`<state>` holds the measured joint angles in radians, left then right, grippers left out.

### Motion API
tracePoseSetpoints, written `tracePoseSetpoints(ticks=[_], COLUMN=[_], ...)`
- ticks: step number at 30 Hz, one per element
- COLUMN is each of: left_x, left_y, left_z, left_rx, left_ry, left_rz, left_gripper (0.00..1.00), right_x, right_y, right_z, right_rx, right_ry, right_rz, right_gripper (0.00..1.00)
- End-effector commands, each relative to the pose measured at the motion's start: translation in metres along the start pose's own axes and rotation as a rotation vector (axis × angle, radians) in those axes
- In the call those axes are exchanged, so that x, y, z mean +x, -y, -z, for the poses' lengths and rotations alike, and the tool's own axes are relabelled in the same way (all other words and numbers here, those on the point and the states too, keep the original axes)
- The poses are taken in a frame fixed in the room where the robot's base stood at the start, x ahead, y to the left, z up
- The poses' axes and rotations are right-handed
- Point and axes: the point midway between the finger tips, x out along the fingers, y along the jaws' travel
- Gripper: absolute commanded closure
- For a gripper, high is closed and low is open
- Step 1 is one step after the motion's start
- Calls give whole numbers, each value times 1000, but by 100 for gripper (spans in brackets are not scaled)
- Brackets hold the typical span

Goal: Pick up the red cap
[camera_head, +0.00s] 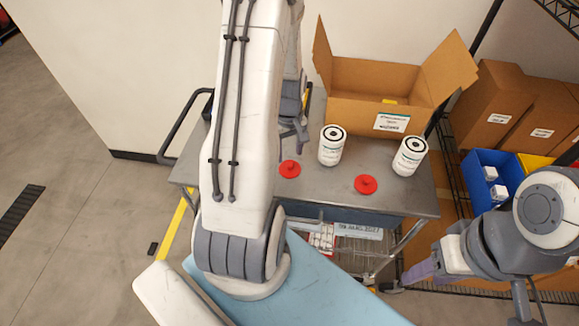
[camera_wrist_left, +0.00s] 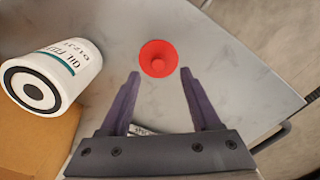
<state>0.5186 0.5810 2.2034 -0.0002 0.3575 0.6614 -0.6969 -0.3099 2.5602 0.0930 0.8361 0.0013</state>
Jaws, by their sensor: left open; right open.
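Two red caps lie on the grey metal cart top (camera_head: 330,192). The left red cap (camera_head: 289,169) is just in front of my left gripper (camera_head: 296,133), which hangs over the cart, partly hidden behind my own arm. The other red cap (camera_head: 365,184) lies further right. In the left wrist view one red cap (camera_wrist_left: 158,58) shows just beyond the open fingertips of my left gripper (camera_wrist_left: 159,72), centred between them with nothing held. My right gripper (camera_head: 420,272) is open and empty, low at the right, off the cart.
Two white oil filters (camera_head: 331,146) (camera_head: 409,157) stand near the caps; one shows in the left wrist view (camera_wrist_left: 50,75). An open cardboard box (camera_head: 360,78) stands behind them. A blue bin (camera_head: 482,170) is on the right shelf. Clear cart top lies around the caps.

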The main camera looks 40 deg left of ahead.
Motion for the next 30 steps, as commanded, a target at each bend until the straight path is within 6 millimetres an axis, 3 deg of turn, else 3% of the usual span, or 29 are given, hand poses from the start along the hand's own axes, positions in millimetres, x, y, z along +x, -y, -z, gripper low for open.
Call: tracePoseSetpoints(ticks=[12, 21, 22, 26, 27, 30], left_x=[46, 50, 50, 50, 50, 50], left_y=[-2, -3, -2, -2, -2, -2], left_z=[2, 3, 3, 3, 3, 3], left_rx=[2, 2, 2, 2, 1, 1], left_ry=[2, -1, 0, 0, 0, 0], left_rz=[1, -1, -1, 0, 0, 0], left_gripper=[36, 36, 44, 94, 100, 100], right_x=[-17, -17, -17, -17, -17, -17], right_y=[1, 1, 1, 1, 1, 1], right_z=[1, 1, 1, 1, 1, 1], right_rx=[1, 1, 1, 1, 1, 1], right_ry=[0, 0, 0, 0, 0, 0], right_rz=[0, 0, 0, 0, 0, 0], right_gripper=[50, 50, 50, 50, 50, 50])
